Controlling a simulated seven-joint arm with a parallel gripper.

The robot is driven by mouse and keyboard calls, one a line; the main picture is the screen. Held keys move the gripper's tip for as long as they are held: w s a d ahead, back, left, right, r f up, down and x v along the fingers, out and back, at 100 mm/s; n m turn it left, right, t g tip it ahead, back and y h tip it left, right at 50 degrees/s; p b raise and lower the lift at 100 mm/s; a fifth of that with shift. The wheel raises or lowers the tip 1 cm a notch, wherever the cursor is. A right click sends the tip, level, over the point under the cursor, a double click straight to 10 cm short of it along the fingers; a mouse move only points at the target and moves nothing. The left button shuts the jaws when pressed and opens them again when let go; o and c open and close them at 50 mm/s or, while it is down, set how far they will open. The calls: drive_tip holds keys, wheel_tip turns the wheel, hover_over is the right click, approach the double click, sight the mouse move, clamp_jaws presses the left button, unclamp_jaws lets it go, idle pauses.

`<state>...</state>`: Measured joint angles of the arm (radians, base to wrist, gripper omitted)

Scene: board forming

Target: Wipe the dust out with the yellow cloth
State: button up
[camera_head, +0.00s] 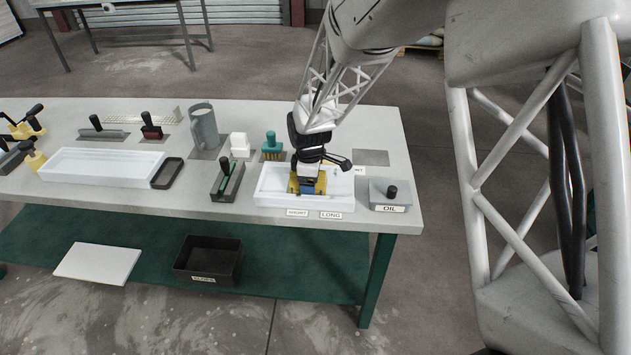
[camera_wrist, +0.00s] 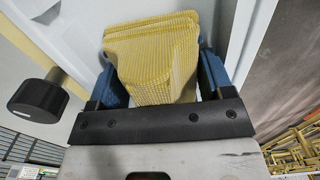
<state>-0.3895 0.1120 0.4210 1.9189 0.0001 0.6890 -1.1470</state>
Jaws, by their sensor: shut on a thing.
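The yellow cloth (camera_wrist: 155,60) is folded and ribbed, and it is clamped between the blue fingers of my gripper (camera_wrist: 165,85) in the wrist view. In the head view my gripper (camera_head: 308,186) points down into a white tray (camera_head: 275,200) near the right front of the table, with a bit of yellow showing at its sides. The gripper and arm hide much of the tray's inside. I cannot tell whether the cloth touches the tray floor. No dust is clearly visible.
A grey OIL box (camera_head: 390,196) with a black knob stands just right of the tray. A teal brush (camera_head: 271,146), a white block (camera_head: 239,144) and a grey mug (camera_head: 203,126) stand to the left. A long white tray (camera_head: 95,166) lies farther left.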

drive_tip(key=shift+a+r, duration=0.1)
drive_tip(key=shift+a, duration=1.45)
drive_tip(key=shift+a+r, duration=0.1)
drive_tip(key=shift+a, duration=1.2)
drive_tip(key=shift+r, duration=3.8)
drive_tip(key=shift+d, duration=0.1)
drive_tip(key=w+d, duration=0.6)
drive_tip(key=d, duration=0.1)
drive_tip(key=w+d, duration=0.3)
drive_tip(key=shift+w+d+r, duration=0.25)
drive_tip(key=shift+d, duration=0.1)
drive_tip(key=w+d, duration=0.3)
drive_tip(key=d, duration=0.3)
drive_tip(key=w+d, duration=0.4)
drive_tip(key=d, duration=0.3)
drive_tip(key=shift+w+d+r, duration=0.2)
drive_tip(key=shift+w, duration=0.05)
